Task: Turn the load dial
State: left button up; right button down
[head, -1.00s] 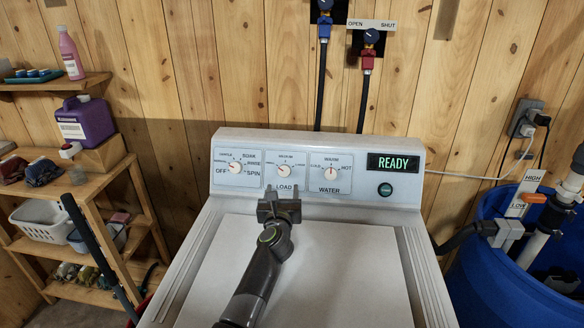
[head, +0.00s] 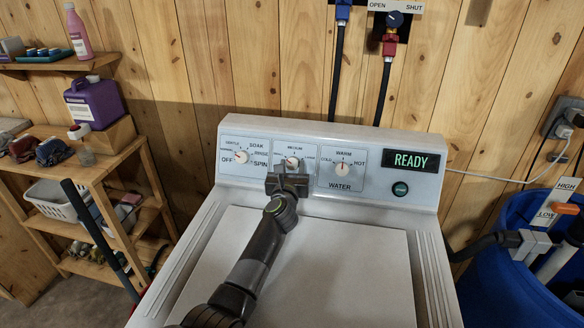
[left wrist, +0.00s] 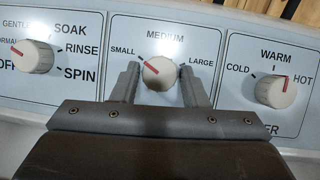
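The load dial (head: 292,162) is the middle white knob on the washer panel, marked small, medium and large. In the left wrist view the load dial (left wrist: 158,74) has its red pointer toward the upper left, near small. My left gripper (head: 290,174) is in front of it and hides its lower edge and the LOAD label. In the left wrist view its two fingers (left wrist: 159,70) stand apart on either side of the knob, open, with a narrow gap seeming to show at each side. My right gripper is not in view.
The cycle dial (head: 240,157) is left of the load dial and the water dial (head: 342,169) is right of it. A display (head: 410,161) reads READY above a green button (head: 400,189). A wooden shelf (head: 95,170) stands at left, a blue barrel (head: 500,280) at right.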

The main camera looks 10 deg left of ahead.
pick_arm(q)
jog(key=c, duration=0.6)
jog(key=shift+o, duration=0.2)
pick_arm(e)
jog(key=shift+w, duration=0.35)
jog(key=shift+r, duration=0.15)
